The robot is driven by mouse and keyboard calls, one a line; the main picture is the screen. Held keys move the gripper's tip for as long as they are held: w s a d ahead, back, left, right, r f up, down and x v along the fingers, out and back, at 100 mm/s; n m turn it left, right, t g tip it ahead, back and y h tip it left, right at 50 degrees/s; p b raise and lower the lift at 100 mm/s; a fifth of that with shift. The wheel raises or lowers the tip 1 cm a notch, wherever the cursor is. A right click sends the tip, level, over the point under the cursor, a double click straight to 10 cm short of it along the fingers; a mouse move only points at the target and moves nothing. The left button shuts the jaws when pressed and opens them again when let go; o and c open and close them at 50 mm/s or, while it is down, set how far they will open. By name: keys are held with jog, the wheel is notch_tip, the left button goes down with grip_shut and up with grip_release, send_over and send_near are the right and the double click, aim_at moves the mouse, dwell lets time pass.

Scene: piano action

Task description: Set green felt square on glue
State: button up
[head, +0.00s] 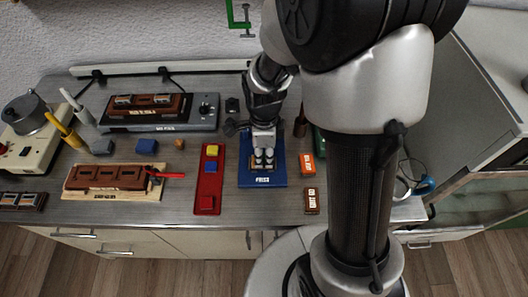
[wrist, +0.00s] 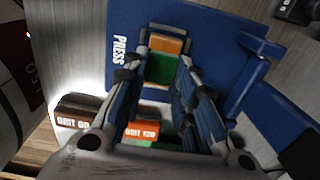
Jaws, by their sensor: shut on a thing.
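My gripper (wrist: 162,62) is over the blue press plate (wrist: 215,25), with its fingers on both sides of a green square (wrist: 158,72). It is shut on that square, which looks like the green felt. A tan-orange block (wrist: 166,45) shows right beside the green; whether the two touch is unclear. In the head view my gripper (head: 263,158) is above the blue press plate (head: 262,182) and hides the felt. I cannot make out glue in either view.
An orange block (head: 307,164) and a brown grit block (head: 311,200) lie right of the press. A red tray (head: 207,185) with yellow, blue and red squares lies left of it. The press has a raised blue arm (wrist: 250,75) beside my fingers.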

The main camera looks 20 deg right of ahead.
jog(key=shift+f, duration=0.1)
jog(key=o, duration=0.7)
jog(key=shift+o, duration=0.2)
notch_tip(320, 180, up, 11)
jog(key=s+r+n+t, duration=0.2)
jog(key=s+r+n, duration=0.3)
jog(key=n, duration=0.6)
jog(key=s+r+n+t, duration=0.2)
jog(key=s+r+n, duration=0.3)
jog(key=s+n, duration=0.5)
jog(key=shift+r+n+t, duration=0.15)
jog(key=shift+n+t, duration=0.15)
jog(key=shift+n, duration=0.1)
